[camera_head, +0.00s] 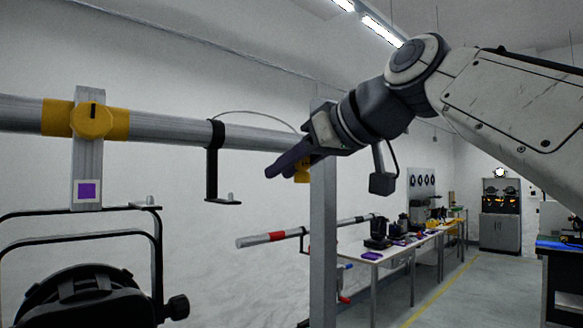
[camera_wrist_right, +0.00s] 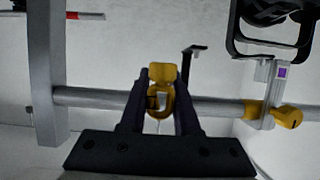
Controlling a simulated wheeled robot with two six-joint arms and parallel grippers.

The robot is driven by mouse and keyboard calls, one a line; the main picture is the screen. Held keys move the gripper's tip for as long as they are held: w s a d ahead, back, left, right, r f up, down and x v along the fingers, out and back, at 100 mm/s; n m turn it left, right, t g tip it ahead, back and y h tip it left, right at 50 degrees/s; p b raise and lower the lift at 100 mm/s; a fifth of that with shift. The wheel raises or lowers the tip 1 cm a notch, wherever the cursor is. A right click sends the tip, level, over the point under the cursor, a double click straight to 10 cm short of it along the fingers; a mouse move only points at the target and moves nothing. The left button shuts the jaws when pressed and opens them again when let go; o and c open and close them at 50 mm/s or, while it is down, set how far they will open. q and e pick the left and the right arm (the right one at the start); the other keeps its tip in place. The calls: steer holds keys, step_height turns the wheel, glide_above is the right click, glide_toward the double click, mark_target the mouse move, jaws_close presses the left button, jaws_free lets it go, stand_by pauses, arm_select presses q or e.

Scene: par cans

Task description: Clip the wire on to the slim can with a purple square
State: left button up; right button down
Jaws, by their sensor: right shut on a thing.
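A black can (camera_head: 80,295) hangs at the lower left on a black yoke, under a grey clamp plate with a purple square (camera_head: 87,190). The square (camera_wrist_right: 282,71) also shows at the right of the wrist view, below part of the can (camera_wrist_right: 275,10). A thin grey wire (camera_head: 250,113) arcs over the bar towards my right gripper (camera_head: 284,169). In the wrist view my right gripper (camera_wrist_right: 159,73) is shut on a yellow clip (camera_wrist_right: 158,76). The clip is in front of the bar, apart from the can. The wire's ends are hard to make out. My left gripper is not in view.
A horizontal metal bar (camera_head: 160,126) carries the yellow clamp (camera_head: 92,120) and a black hook bracket (camera_head: 212,165), between clamp and gripper. A grey upright post (camera_head: 323,240) stands close to my gripper. A lower red-banded bar (camera_head: 272,237) and a table (camera_head: 390,252) are behind.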

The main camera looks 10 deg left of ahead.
steer(key=shift+s+a+f+p, duration=0.1)
steer(key=shift+s+a+p, duration=1)
steer(key=shift+a, duration=2.05)
steer(key=shift+s+a+f+p, duration=0.1)
steer(key=shift+s+a+p, duration=0.5)
steer(key=shift+s+a, duration=1.75)
steer(key=shift+s+a+p, duration=0.45)
steer(key=shift+a+p, duration=0.4)
steer(key=shift+a, duration=3.1)
